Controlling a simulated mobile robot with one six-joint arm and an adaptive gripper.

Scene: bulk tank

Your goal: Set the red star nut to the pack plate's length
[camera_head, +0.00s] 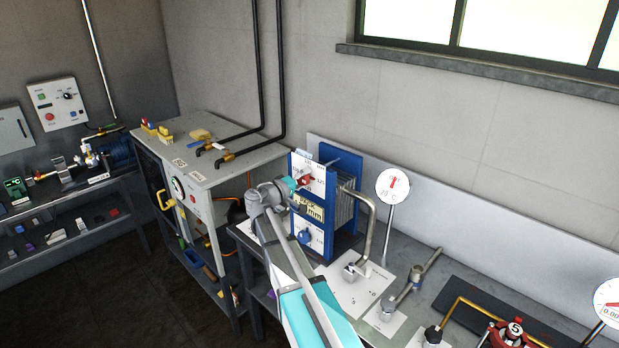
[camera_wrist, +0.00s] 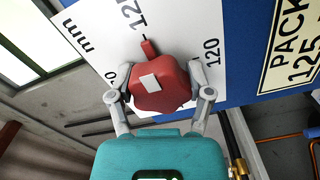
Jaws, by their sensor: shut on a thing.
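The red star nut (camera_wrist: 165,88) sits on a white scale card (camera_wrist: 95,30) in the wrist view, with a pale square on its face. My gripper (camera_wrist: 160,80) is shut on it, one finger on each side. The nut's red pointer tab (camera_wrist: 149,48) points up toward a figure starting "12", its last digit unclear. "120" stands to the right, and a partly hidden figure to the left. The pack plate (camera_wrist: 292,62) reads "PACK" and "125", with the rest cut off. In the head view the nut (camera_head: 306,179) is partly hidden by my gripper (camera_head: 299,182).
The blue-framed plate pack (camera_head: 330,215) stands on the bench, with a blue knob (camera_head: 304,236) on a lower card. A round dial (camera_head: 393,186) and a bent pipe (camera_head: 366,235) stand right of it. A grey cabinet (camera_head: 215,165) is to the left.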

